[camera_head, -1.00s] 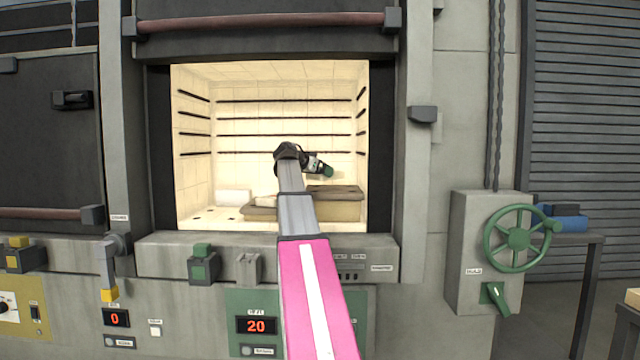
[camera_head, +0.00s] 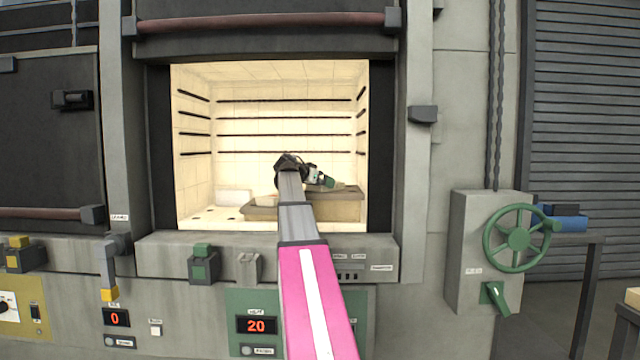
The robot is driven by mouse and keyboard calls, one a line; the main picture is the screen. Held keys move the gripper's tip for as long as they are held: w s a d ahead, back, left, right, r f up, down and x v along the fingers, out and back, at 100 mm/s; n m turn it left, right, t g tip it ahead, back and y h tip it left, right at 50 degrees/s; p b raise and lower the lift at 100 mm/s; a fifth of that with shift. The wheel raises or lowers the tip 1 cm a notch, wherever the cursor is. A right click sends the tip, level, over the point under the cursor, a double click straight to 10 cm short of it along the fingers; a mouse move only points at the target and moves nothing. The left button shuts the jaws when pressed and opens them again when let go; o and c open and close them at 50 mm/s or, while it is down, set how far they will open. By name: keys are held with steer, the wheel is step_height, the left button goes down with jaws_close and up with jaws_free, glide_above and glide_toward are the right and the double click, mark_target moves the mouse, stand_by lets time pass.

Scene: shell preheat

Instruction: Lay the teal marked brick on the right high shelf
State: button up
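My arm reaches through the open furnace mouth into the lit chamber. My gripper (camera_head: 326,181), with a dark green end, points right and slightly down, close above a grey-tan shelf (camera_head: 345,209) on the chamber's right side. The wrist hides part of this shelf, and it is too small to tell whether the fingers are open or shut. I cannot make out the teal marked brick apart from the green gripper end.
A pale block (camera_head: 234,196) lies on the chamber floor to the left. Dark lines run along the chamber walls. The furnace door (camera_head: 270,45) is raised above the opening. A green handwheel (camera_head: 518,238) is on the right. The chamber's upper space is clear.

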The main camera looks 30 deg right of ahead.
steer(key=v, duration=1.2)
steer(key=shift+a, duration=0.1)
